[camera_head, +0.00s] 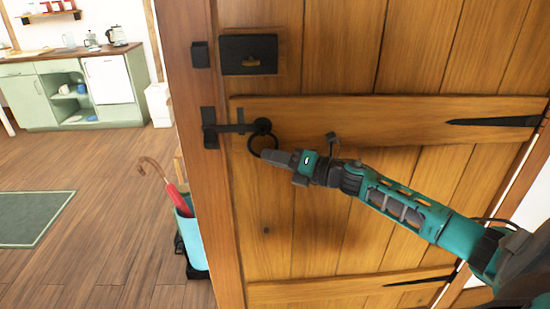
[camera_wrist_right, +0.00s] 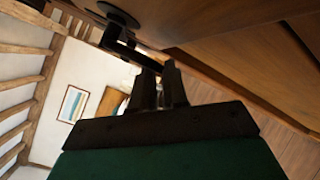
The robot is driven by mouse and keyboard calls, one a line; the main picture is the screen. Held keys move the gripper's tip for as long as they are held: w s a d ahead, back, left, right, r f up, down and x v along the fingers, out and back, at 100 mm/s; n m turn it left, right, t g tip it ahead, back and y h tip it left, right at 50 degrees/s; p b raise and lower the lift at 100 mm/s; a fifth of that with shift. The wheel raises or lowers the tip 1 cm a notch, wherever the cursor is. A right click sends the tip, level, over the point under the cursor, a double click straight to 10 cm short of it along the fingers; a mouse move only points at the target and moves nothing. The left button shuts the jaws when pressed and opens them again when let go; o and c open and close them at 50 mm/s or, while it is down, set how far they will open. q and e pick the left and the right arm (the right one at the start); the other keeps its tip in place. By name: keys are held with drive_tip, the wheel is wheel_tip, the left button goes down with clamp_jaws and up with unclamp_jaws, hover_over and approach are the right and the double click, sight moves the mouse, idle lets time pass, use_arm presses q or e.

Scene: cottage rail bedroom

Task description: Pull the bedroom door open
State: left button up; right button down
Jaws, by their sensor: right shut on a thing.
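The bedroom door (camera_head: 335,75) is made of wooden planks and fills the right side of the head view. It looks closed or nearly so against the wooden post (camera_head: 206,190); a small gap cannot be ruled out. A black ring handle (camera_head: 250,146) hangs below a round boss, beside a black latch bar (camera_head: 228,128) that reaches the post. My right gripper (camera_head: 268,155) is shut on the lower part of the ring. In the wrist view its fingers (camera_wrist_right: 160,88) meet at dark metal hardware (camera_wrist_right: 130,48). My left gripper is not in view.
A black lock box (camera_head: 249,54) sits above the latch. Left of the post are a blue umbrella stand (camera_head: 190,235) with a red umbrella (camera_head: 176,195), a green kitchen cabinet (camera_head: 35,103) and a rug (camera_head: 35,218). Bare floor lies between them.

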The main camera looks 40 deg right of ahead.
sight(259, 161)
drive_tip(key=shift+d+f, duration=0.1)
use_arm(q)
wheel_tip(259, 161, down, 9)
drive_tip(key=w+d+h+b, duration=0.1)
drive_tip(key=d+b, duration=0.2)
drive_tip(key=b, duration=1)
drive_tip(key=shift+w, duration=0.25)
use_arm(e)
drive_tip(key=shift+w+a+f+m+t+y, duration=0.15)
drive_tip(key=shift+w+a+m+t, duration=0.3)
drive_tip(key=shift+m+t, duration=0.45)
drive_tip(key=shift+w+a+f+m+t+y, duration=0.1)
drive_tip(key=shift+w+a+m+t, duration=0.15)
drive_tip(key=shift+a+m+t, duration=0.6)
drive_tip(key=shift+w+a+f+m+t+y, duration=0.15)
drive_tip(key=shift+w+a+m+t, duration=0.2)
drive_tip(key=shift+m+t, duration=0.55)
drive_tip(key=shift+r+n+t, duration=0.1)
drive_tip(key=shift+n+t, duration=0.15)
